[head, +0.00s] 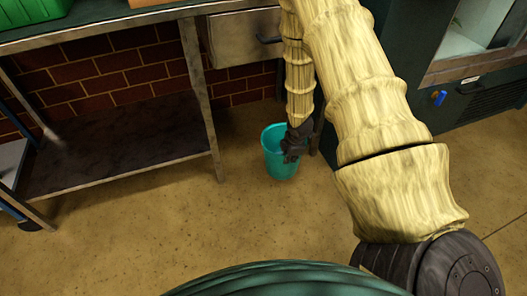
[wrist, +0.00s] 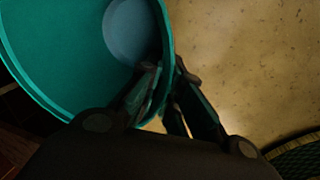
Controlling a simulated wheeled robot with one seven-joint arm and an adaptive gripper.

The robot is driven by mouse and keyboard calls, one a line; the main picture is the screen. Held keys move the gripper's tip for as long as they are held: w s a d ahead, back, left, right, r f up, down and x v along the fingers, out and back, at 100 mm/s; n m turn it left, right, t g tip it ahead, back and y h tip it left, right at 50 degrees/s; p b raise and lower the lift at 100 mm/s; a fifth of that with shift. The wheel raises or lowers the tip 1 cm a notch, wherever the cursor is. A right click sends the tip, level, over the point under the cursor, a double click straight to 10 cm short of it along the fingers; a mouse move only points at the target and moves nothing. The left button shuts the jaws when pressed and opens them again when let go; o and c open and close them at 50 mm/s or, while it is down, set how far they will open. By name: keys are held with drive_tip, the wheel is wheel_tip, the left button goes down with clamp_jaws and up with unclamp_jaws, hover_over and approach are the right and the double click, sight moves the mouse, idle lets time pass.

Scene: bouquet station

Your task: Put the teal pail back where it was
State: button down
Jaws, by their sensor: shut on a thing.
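The teal pail (head: 275,160) is upright near the right end of the workbench, low over the tan floor in the head view. I cannot tell whether its base touches the floor. My gripper (head: 295,143) is at the pail's right rim, pointing down. In the wrist view, the pail (wrist: 65,50) fills the upper left, and its inside is empty where visible. There my gripper (wrist: 167,85) is shut on the rim, one finger inside the wall and one outside.
A metal workbench (head: 205,100) with a low shelf (head: 110,145) stands to the left, its leg close to the pail. A drawer (head: 240,38) hangs above and behind. A dark green cabinet (head: 430,110) stands to the right. The floor (head: 130,250) in front is clear.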

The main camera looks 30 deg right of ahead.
sight(266, 138)
drive_tip(key=w+b, duration=0.2)
drive_tip(key=w, duration=0.2)
drive_tip(key=w+f+b, duration=0.1)
drive_tip(key=w+b, duration=0.1)
drive_tip(key=w, duration=0.3)
drive_tip(key=w+a+b, duration=0.1)
drive_tip(key=w+b, duration=0.1)
drive_tip(key=w, duration=0.3)
drive_tip(key=shift+w+f, duration=0.1)
drive_tip(key=shift+f, duration=0.15)
drive_tip(key=shift+w+r, duration=0.1)
drive_tip(key=shift+w, duration=0.4)
drive_tip(key=shift+s+b+x, duration=0.2)
drive_tip(key=shift+b+x, duration=0.6)
drive_tip(key=shift+x, duration=0.1)
drive_tip(key=shift+s+b+x, duration=0.15)
drive_tip(key=shift+b+x, duration=0.6)
drive_tip(key=shift+x, duration=0.1)
drive_tip(key=shift+a, duration=0.1)
drive_tip(key=c, duration=1.6)
unclamp_jaws()
